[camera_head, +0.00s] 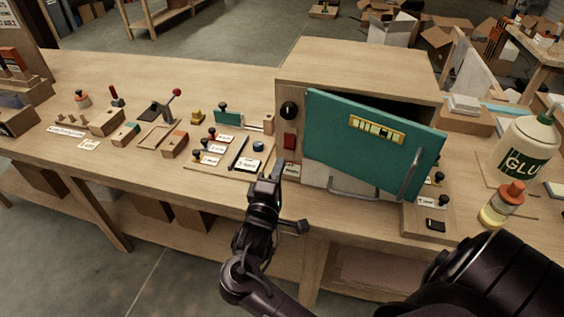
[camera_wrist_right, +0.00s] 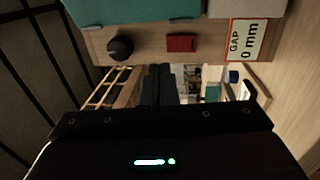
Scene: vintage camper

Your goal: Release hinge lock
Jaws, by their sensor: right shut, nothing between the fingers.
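A wooden cabinet (camera_head: 360,62) stands on the bench with a teal door (camera_head: 370,145) tilted in its front. A dark opening shows above the door. A black knob (camera_head: 290,110) and a red block (camera_head: 289,141) sit on the cabinet's left front panel; both also show in the right wrist view, the knob (camera_wrist_right: 120,47) beside the red block (camera_wrist_right: 181,43). I cannot tell which part is the hinge lock. My right gripper (camera_head: 274,170) is shut and empty, just below and left of the red block. Its closed fingers (camera_wrist_right: 160,82) appear apart from the panel. My left gripper is not in view.
A white label (camera_wrist_right: 243,40) reads "GAP 0 mm". Small wooden fixtures, knobs and a red-tipped lever (camera_head: 176,93) cover the bench to the left. A glue bottle (camera_head: 524,148) and an orange-capped bottle (camera_head: 502,204) stand at the right.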

